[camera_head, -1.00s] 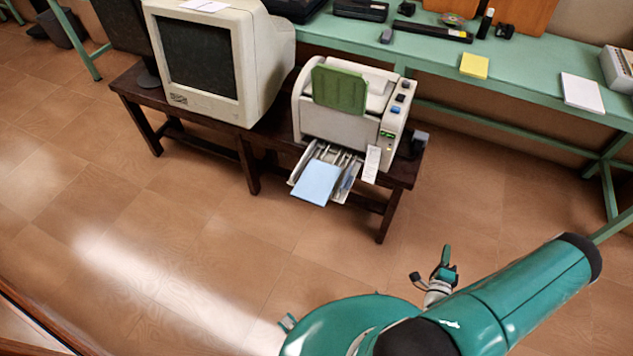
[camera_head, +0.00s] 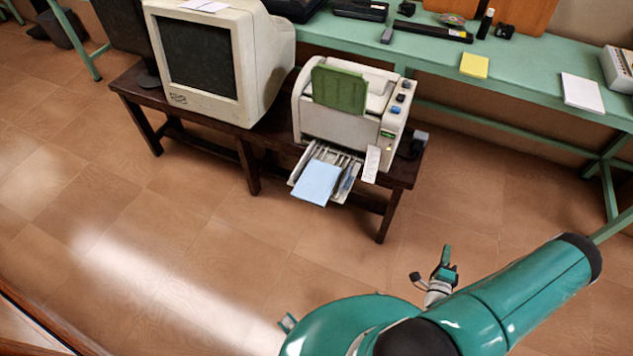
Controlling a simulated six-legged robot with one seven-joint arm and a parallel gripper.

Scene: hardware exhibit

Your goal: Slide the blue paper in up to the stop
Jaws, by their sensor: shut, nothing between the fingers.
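The blue paper (camera_head: 316,183) lies on the pulled-out front tray (camera_head: 347,187) of a white printer (camera_head: 342,127). Its front part hangs out over the tray's front edge, and its back edge lies short of the printer body. My gripper (camera_head: 446,262) is small in the view, at the lower right, above the floor. It is in front of the printer and to its right, well apart from the paper. It is shut and holds nothing.
The printer stands on a dark wooden bench (camera_head: 250,150) beside a beige monitor (camera_head: 205,60). A green table (camera_head: 530,75) with a yellow pad (camera_head: 474,66) and a white pad (camera_head: 582,93) runs behind. The tiled floor (camera_head: 190,240) in front is clear.

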